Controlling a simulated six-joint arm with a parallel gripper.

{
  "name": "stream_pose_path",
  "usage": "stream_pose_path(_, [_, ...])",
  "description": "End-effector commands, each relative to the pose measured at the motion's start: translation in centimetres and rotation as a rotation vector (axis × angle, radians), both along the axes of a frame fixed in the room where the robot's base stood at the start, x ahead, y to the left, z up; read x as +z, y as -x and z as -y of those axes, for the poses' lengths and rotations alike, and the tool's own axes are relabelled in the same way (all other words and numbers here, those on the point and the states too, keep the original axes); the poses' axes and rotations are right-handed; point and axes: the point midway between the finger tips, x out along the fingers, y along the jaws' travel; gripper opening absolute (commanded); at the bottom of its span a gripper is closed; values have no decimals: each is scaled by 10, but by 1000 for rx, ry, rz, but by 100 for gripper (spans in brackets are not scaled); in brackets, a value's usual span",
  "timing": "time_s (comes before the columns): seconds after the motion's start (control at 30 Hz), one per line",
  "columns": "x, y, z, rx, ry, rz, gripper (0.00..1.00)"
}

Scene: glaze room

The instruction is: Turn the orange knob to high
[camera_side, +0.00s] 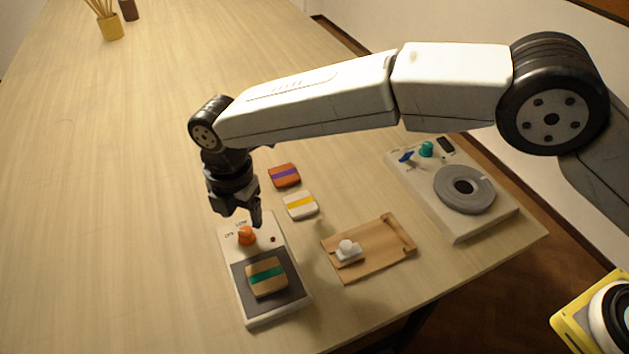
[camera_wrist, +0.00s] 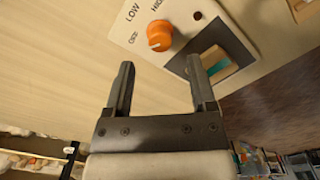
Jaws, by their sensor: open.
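The orange knob (camera_side: 246,236) sits on the far end of a white hot-plate-like unit (camera_side: 234,283) near the table's front. The knob also shows in the wrist view (camera_wrist: 160,36), with the words OFF, LOW and HIGH printed around it. HIGH is partly cut off by the frame edge. I cannot tell for sure which word the knob points to. My gripper (camera_side: 243,215) is above the knob, fingers pointing down. In the wrist view my gripper (camera_wrist: 161,62) is open and empty, and the knob shows beyond the gap between its fingertips, apart from them.
A tan block with a green stripe (camera_side: 266,278) lies on the unit's dark plate. Orange (camera_side: 284,175) and white (camera_side: 300,205) striped blocks lie behind. A wooden board (camera_side: 385,255) with a white-knobbed piece and a device with a grey ring (camera_side: 464,190) stand right. The table's left is clear.

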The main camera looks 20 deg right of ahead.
Motion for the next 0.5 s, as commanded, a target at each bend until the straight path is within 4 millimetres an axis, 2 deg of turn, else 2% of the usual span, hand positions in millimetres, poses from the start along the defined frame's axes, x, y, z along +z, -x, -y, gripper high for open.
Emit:
stream_pose_path(0.23, [-32,0,1,0,2,-2,72])
stream_pose_path(0.5, [-46,0,0,0,1,-1,72])
